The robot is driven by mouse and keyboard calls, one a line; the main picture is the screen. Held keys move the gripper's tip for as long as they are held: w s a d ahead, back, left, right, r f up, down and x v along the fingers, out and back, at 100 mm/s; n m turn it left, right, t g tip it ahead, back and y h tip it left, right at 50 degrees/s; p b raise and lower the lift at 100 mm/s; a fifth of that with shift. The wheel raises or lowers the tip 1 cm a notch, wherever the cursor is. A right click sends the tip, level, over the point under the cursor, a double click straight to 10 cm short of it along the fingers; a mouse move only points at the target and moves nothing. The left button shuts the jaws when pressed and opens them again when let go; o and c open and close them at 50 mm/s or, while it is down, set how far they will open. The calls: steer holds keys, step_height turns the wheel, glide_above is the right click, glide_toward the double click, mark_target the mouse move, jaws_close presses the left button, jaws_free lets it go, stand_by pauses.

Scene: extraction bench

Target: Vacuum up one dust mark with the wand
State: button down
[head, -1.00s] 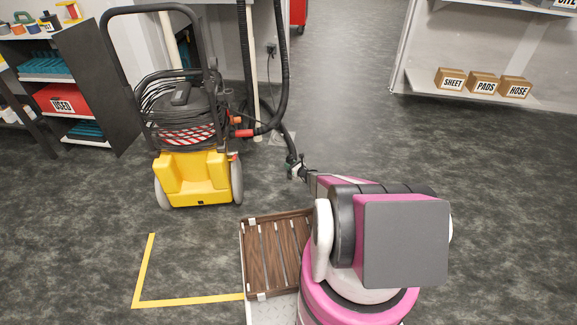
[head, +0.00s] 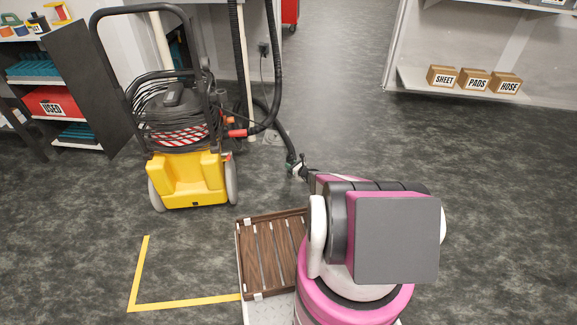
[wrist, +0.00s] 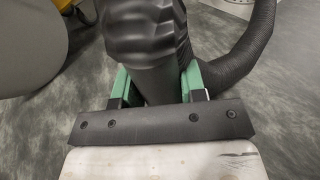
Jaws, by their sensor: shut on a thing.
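My gripper (head: 299,169) is out in front of me, near the floor, to the right of the yellow vacuum machine (head: 187,180). In the wrist view, my gripper's green fingers (wrist: 157,85) are shut on the black wand (wrist: 145,50). The wand has a ribbed grip part, and its far end is out of view. A black corrugated hose (head: 282,140) runs from above down to the gripper; it also shows in the wrist view (wrist: 250,50). I cannot make out a dust mark on the mottled grey floor.
A wooden slatted tray (head: 247,262) is beside my arm. Yellow tape (head: 185,303) marks a floor corner. A dark shelf unit (head: 110,100) stands left, and a shelf with boxes (head: 475,81) back right.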

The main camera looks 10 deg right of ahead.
steer(key=shift+s+d+f, duration=0.3)
steer(key=shift+s+d, duration=0.1)
steer(key=shift+d, duration=0.05)
steer(key=shift+d, duration=0.1)
steer(key=shift+s+d, duration=0.35)
steer(key=shift+d, duration=0.5)
steer(key=shift+s+d, duration=0.3)
steer(key=shift+d, duration=0.6)
steer(key=shift+s+d, duration=0.35)
steer(key=shift+d, duration=0.5)
steer(key=shift+d, duration=0.1)
steer(key=d, duration=0.1)
steer(key=s+d, duration=0.1)
steer(key=d, duration=0.1)
steer(key=s+d, duration=0.1)
steer(key=d, duration=0.1)
stand_by(0.4)
steer(key=shift+r, duration=0.2)
stand_by(0.6)
step_height(320, 180, up, 11)
steer(key=shift+w+f, duration=0.2)
steer(key=shift+w, duration=0.05)
stand_by(0.6)
